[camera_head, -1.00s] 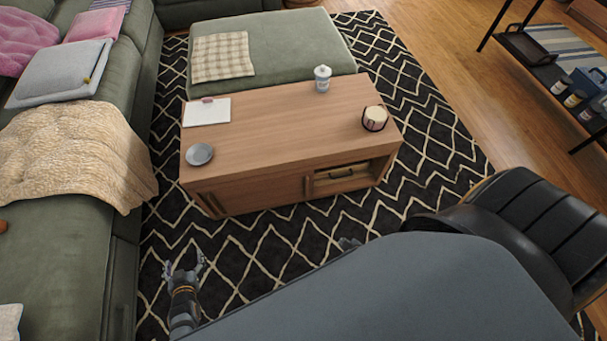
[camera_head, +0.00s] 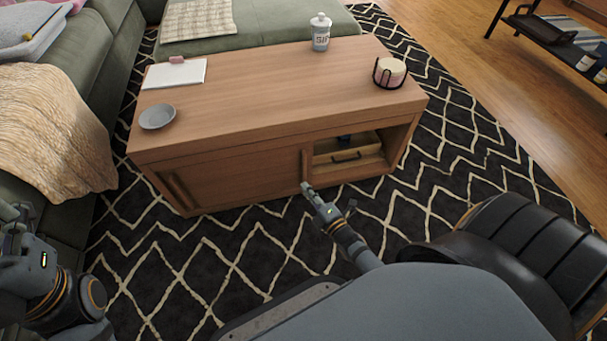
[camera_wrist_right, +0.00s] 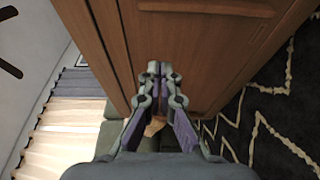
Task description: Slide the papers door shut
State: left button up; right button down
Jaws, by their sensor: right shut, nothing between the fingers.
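The wooden coffee table (camera_head: 250,95) has a sliding front door (camera_head: 240,180) on its left part, with a vertical handle (camera_head: 306,163) at the door's right edge. The compartment to the right is open and shows a wooden drawer or box (camera_head: 345,156) with a dark handle. My right gripper (camera_head: 306,187) is shut and empty, at the door's lower right edge, just below the handle. In the right wrist view its closed fingertips (camera_wrist_right: 156,70) are in front of the wood panel (camera_wrist_right: 195,60); contact is unclear. My left gripper (camera_head: 18,225) is at the left edge, its fingers unclear.
On the tabletop are a grey dish (camera_head: 157,116), a paper pad (camera_head: 174,74), a white jar (camera_head: 320,32) and a candle in a holder (camera_head: 389,72). A green sofa (camera_head: 100,50) stands at left. The patterned rug (camera_head: 200,270) before the table is clear.

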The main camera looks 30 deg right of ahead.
jog(key=b, duration=0.5)
send_near(295, 157)
jog(key=w+a, duration=0.1)
jog(key=w, duration=0.1)
jog(key=w+a, duration=0.1)
jog(key=a, duration=0.1)
jog(key=w+a, duration=0.1)
jog(key=w, duration=0.1)
jog(key=shift+w+a+f, duration=0.2)
jog(key=shift+w+f, duration=0.15)
jog(key=d, duration=0.3)
jog(key=shift+s+r+b, duration=0.1)
jog(key=shift+s+b, duration=0.1)
jog(key=shift+b, duration=0.1)
jog(key=shift+s+d+r, duration=0.1)
jog(key=shift+d, duration=0.35)
